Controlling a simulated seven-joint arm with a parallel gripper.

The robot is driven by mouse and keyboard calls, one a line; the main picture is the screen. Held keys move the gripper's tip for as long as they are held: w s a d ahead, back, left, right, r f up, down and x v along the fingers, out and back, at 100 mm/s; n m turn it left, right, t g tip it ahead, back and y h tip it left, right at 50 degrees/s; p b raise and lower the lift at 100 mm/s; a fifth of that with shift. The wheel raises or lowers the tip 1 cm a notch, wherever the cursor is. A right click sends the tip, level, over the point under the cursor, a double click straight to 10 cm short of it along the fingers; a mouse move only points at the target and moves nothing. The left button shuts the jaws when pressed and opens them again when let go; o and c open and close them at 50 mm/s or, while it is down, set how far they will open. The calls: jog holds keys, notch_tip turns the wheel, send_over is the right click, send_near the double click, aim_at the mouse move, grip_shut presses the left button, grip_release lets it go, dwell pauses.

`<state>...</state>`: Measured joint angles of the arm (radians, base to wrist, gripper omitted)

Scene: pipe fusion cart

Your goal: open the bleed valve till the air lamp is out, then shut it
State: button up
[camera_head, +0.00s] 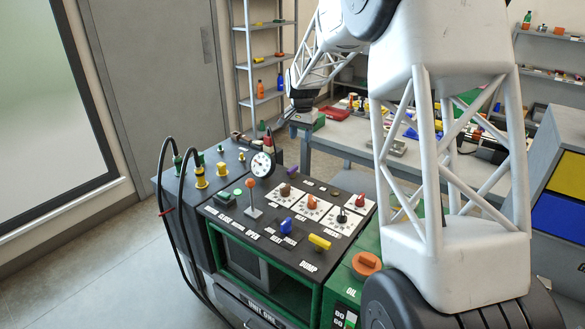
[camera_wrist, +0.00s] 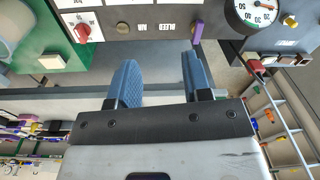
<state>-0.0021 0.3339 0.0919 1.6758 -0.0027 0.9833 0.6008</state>
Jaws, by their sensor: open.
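The bleed valve's purple handle (camera_wrist: 197,31) stands at the panel edge beside the BLEED label in the wrist view. It also shows in the head view (camera_head: 292,170) near the back edge of the cart's black panel. The air lamp (camera_wrist: 124,27), by the AIR label, looks dark brown with no clear glow; it is small in the head view (camera_head: 335,190). My gripper (camera_wrist: 158,65) is open, with nothing between its blue fingers. The purple handle lies beyond the right fingertip, apart from it. In the head view my gripper is small and dark behind the cart's back edge.
A round gauge (camera_head: 261,165) stands left of the purple handle. A red knob (camera_wrist: 82,32), white dial plates and an orange-topped lever (camera_head: 251,184) are also on the panel. A cluttered workbench (camera_head: 345,143) stands behind the cart.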

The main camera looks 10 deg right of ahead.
jog(key=m, duration=0.2)
send_over(293, 168)
jog(key=shift+g, duration=0.3)
notch_tip(293, 168, down, 15)
jog(key=shift+a+r, duration=0.1)
jog(key=shift+f, duration=3.95)
jog(key=shift+c, duration=0.4)
grip_shut()
